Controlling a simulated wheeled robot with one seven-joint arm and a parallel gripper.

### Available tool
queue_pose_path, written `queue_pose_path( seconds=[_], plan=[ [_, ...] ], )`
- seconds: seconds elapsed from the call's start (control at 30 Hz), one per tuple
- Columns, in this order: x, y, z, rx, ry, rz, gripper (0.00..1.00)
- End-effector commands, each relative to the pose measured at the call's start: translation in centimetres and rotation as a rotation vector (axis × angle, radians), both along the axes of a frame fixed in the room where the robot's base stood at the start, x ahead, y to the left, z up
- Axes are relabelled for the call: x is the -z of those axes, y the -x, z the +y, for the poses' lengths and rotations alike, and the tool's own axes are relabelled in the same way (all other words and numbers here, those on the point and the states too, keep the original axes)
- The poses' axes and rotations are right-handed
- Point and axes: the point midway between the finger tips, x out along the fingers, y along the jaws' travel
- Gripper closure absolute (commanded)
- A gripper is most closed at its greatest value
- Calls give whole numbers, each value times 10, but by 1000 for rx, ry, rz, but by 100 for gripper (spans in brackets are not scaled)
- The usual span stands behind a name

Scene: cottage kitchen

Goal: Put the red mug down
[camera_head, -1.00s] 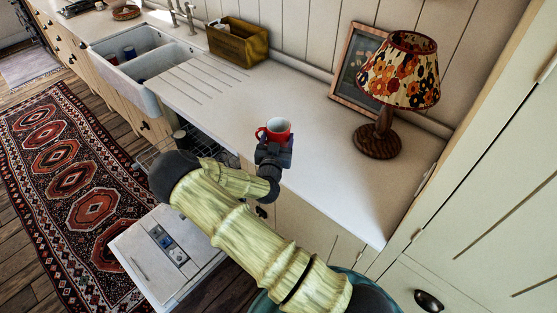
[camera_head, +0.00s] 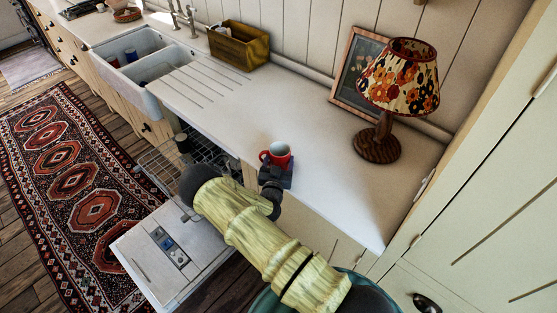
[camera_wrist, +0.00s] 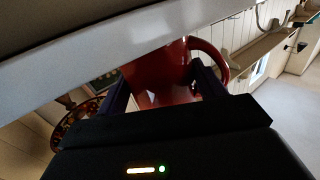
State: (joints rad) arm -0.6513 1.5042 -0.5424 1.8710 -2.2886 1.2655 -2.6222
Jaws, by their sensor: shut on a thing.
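The red mug (camera_head: 279,153) is upright at the front edge of the white counter (camera_head: 290,110) in the head view, with its handle to the left. My gripper (camera_head: 275,173) is shut on the mug from the front. In the wrist view the red mug (camera_wrist: 160,75) sits between the two dark fingers of my gripper (camera_wrist: 165,90), its handle to the right. A pale slab edge covers the upper left of that view. I cannot tell whether the mug's base touches the counter.
A lamp (camera_head: 378,143) with a floral shade and a framed picture (camera_head: 352,85) stand at the back right. A wooden box (camera_head: 238,45) and a double sink (camera_head: 135,65) are to the left. An open dishwasher (camera_head: 165,245) is below. The counter around the mug is clear.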

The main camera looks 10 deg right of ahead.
Motion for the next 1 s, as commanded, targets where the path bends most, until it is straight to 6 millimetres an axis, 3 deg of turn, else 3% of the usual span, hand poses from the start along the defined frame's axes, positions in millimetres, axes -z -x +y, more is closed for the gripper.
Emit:
queue_pose_path(
  seconds=[0.33, 0.37, 0.43, 0.47, 0.83, 1.0],
  plan=[
    [3, 0, 1, -1, 1, -3, 67],
    [2, 0, 0, 0, 0, -1, 25],
    [2, 0, 0, 0, 0, -1, 11],
    [2, 0, 0, 0, 0, -1, 9],
    [-1, 1, 1, -1, -1, 0, 9],
    [2, 17, 9, -4, 1, 0, 9]
  ],
)
